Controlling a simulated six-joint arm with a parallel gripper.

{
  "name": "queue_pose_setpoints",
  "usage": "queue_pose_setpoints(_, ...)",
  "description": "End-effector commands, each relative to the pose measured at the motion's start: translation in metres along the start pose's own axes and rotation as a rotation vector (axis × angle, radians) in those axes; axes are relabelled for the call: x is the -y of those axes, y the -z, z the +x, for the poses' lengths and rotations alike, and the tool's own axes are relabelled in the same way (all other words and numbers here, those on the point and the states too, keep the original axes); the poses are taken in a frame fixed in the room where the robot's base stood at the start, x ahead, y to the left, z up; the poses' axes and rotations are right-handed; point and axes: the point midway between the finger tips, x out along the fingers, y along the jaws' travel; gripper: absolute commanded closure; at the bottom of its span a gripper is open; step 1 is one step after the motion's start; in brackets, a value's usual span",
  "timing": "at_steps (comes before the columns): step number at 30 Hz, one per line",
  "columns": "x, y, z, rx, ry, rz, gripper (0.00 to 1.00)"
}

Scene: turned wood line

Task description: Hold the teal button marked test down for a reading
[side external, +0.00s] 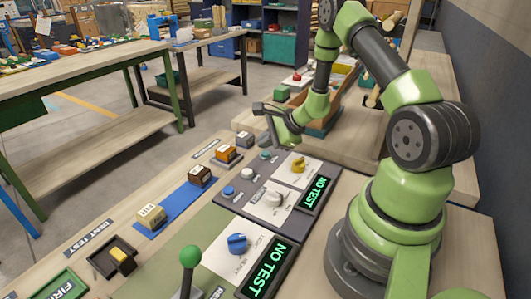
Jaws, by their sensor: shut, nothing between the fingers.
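A grey panel (241,207) carries a row of small round buttons. The one at its far end is teal (266,154); any marking on it is too small to read. My gripper (274,143) is shut and empty, with its fingers pointing down close to this teal button. I cannot tell from this view whether the fingertips touch it or hang above it. Beside the panel's knobs, a display (314,193) reads "NO TEST" in green letters.
A yellow knob (298,165), a white knob (273,198) and a blue knob (237,243) stand nearby. A green-balled lever (190,257) rises in front. Several labelled blocks line the left.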

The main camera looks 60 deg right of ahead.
Motion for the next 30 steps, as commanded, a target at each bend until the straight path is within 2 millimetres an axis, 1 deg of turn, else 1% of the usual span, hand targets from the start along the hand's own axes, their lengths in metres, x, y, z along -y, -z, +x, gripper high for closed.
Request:
queue_pose_setpoints(20, 0.0000, 0.0000, 0.0000, 0.000, 0.000, 0.000, 1.00)
queue_pose_setpoints(30, -0.0042, 0.0042, 0.0059, 0.000, 0.000, 0.000, 1.00)
